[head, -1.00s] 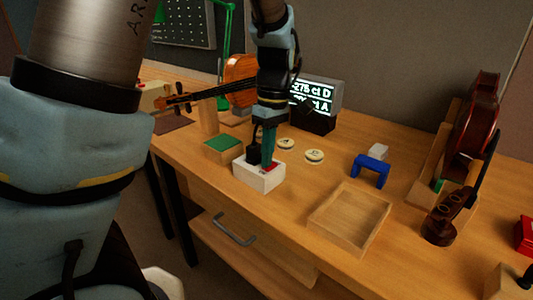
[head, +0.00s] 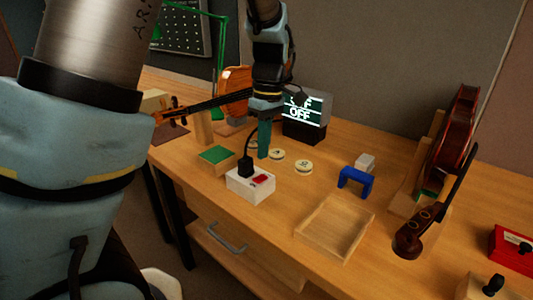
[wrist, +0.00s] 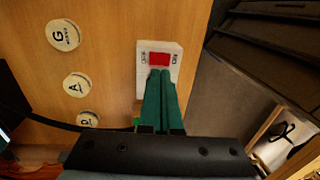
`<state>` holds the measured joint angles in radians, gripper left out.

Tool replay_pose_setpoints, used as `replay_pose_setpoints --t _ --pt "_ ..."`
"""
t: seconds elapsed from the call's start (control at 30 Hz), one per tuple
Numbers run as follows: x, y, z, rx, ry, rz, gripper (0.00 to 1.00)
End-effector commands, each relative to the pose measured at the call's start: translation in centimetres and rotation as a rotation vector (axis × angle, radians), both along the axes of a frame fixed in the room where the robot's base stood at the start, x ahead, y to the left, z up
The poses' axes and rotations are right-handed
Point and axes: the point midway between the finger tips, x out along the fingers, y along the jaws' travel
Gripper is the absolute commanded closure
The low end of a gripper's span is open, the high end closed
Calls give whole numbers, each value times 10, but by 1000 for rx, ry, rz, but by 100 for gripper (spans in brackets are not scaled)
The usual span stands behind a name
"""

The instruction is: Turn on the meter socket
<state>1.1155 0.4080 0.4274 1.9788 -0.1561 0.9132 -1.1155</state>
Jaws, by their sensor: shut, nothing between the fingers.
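The meter socket (head: 243,188) is a white box near the front edge of the bench, with a red rocker switch (head: 261,178) on top and a black plug (head: 245,165) in it. In the wrist view the socket (wrist: 174,48) lies just beyond my fingertips, its red switch (wrist: 159,59) showing. My gripper (head: 263,155) is shut and empty, its green fingers pointing down above and behind the socket, apparently clear of it. The meter (head: 305,115) stands behind; its lit screen reads "OFF" on the lower line, the upper line partly hidden by my arm.
Round lettered discs (head: 303,167) lie right of my fingers. A green-topped block (head: 216,154) is left of the socket. A blue bridge-shaped piece (head: 355,180) and a shallow wooden tray (head: 335,228) are to the right.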

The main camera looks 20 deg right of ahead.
Motion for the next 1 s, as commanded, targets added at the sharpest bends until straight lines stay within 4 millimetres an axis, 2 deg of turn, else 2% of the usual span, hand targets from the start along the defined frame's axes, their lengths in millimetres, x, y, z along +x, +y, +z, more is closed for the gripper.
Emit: replay_pose_setpoints --t 0.2,0.4,0.6,1.0 --pt "3 -7 46 -6 -5 -3 100" --pt "5 -10 75 -5 -4 -2 100" --pt "5 -10 85 -2 -3 -2 100" --pt "8 -15 88 -1 -5 -1 100"
